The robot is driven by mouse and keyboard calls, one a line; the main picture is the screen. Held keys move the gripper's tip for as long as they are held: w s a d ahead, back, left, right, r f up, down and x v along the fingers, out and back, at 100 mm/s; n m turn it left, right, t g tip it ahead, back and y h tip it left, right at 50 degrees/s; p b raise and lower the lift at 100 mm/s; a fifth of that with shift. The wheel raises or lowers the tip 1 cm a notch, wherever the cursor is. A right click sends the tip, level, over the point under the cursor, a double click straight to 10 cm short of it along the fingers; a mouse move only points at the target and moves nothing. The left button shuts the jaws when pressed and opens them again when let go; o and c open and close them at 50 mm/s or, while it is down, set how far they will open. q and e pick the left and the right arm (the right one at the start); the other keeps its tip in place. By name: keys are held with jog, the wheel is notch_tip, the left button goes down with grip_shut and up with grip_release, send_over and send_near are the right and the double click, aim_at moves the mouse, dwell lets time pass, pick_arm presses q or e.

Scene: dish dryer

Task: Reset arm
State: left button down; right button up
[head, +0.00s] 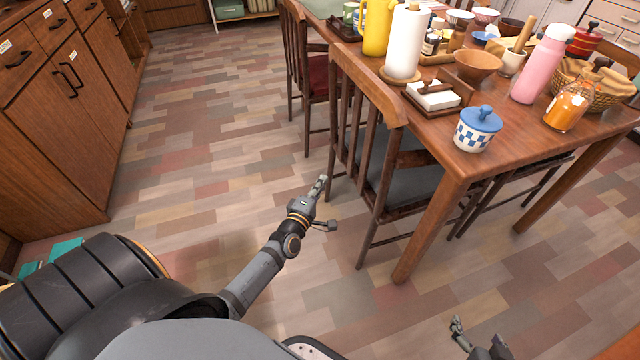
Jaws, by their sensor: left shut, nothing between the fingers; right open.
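My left arm reaches from the lower left over the floor. My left gripper (320,184) is shut and empty, in front of the nearest chair and clear of the table. My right gripper (470,336) shows only in part at the bottom edge, right of centre. It is open and holds nothing that I can see. Most of my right arm is out of the picture.
A wooden table (424,127) at upper right holds dishes, a paper towel roll (405,42), a pink bottle (540,64) and a blue-lidded jar (476,130). A wooden chair (368,85) stands close beyond my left gripper. Cabinets (66,110) line the left. The floor between is free.

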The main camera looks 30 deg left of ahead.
pick_arm(q)
jog(key=shift+s, duration=0.35)
pick_arm(e)
jog(key=shift+s+f+g, duration=0.3)
jog(key=shift+s+f, duration=0.2)
